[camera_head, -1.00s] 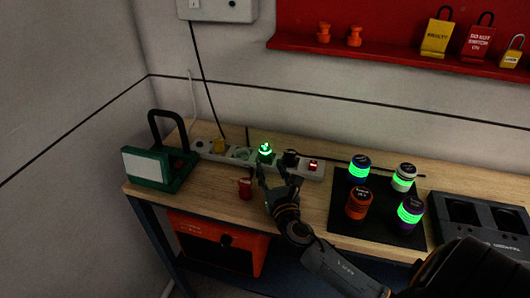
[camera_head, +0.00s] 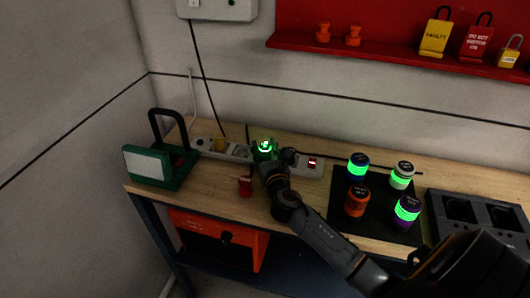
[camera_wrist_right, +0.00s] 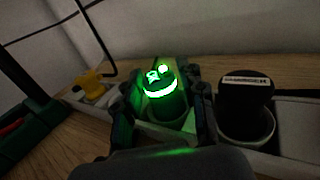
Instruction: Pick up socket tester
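The socket tester (camera_head: 265,147) is a small green cylinder with glowing green lights on its top. It stands upright in the white power strip (camera_head: 312,167) on the bench. In the right wrist view the tester (camera_wrist_right: 166,103) is between the two fingers of my right gripper (camera_wrist_right: 164,112). The fingers are spread, one on each side, with a gap at the left; contact on the right is unclear. In the head view my right gripper (camera_head: 266,162) comes in from the front and hides the tester's lower part. My left gripper is not in view.
A black plug (camera_wrist_right: 246,103) stands right of the tester and a yellow plug (camera_wrist_right: 92,84) left of it. A green work lamp (camera_head: 150,165) is at the bench's left. A red item (camera_head: 245,186) stands in front; a black mat (camera_head: 375,228) holds several glowing cylinders.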

